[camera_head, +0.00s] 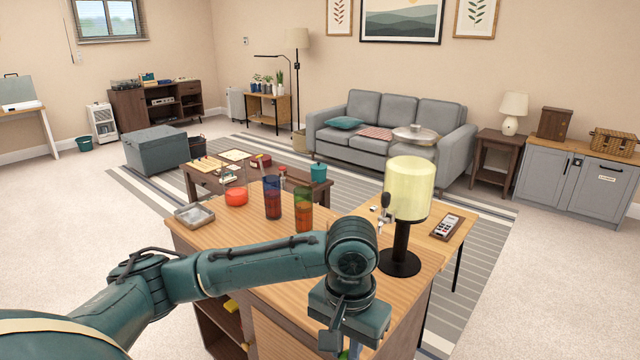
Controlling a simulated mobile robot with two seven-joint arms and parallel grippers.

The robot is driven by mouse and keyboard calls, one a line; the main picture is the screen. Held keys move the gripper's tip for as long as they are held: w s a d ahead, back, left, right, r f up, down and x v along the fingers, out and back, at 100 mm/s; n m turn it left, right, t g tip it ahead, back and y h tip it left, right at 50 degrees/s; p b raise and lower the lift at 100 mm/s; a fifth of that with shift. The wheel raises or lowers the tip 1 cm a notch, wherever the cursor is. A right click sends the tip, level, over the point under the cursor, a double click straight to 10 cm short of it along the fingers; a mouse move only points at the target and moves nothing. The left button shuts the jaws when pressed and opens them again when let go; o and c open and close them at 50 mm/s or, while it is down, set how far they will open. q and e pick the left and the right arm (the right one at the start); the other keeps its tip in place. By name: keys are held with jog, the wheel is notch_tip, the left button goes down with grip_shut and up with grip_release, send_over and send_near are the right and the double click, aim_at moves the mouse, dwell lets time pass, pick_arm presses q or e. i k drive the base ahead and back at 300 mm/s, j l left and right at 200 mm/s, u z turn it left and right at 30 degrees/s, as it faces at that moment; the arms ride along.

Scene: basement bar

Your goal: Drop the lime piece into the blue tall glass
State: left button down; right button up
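The blue tall glass (272,197) stands upright on the wooden counter, its lower part dark red. A second tall glass (304,208), green above and orange-red below, stands just right of it. My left gripper (350,350) points down at the bottom edge of the view, nearer to me and right of both glasses. Its fingertips are mostly cut off, so its opening is hidden. A small green bit (344,355) shows beside the fingers; it may be the lime piece, but I cannot tell whether it is held. My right gripper is out of view.
A remote-like object (446,227) lies at the right. My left forearm crosses the counter's front.

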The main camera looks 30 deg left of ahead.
aim_at(275, 215)
jog(key=j+z, duration=0.2)
jog(key=z, duration=0.2)
jog(key=j+z, duration=0.25)
jog(key=z, duration=0.15)
jog(key=j, duration=2.6)
jog(key=k, duration=0.05)
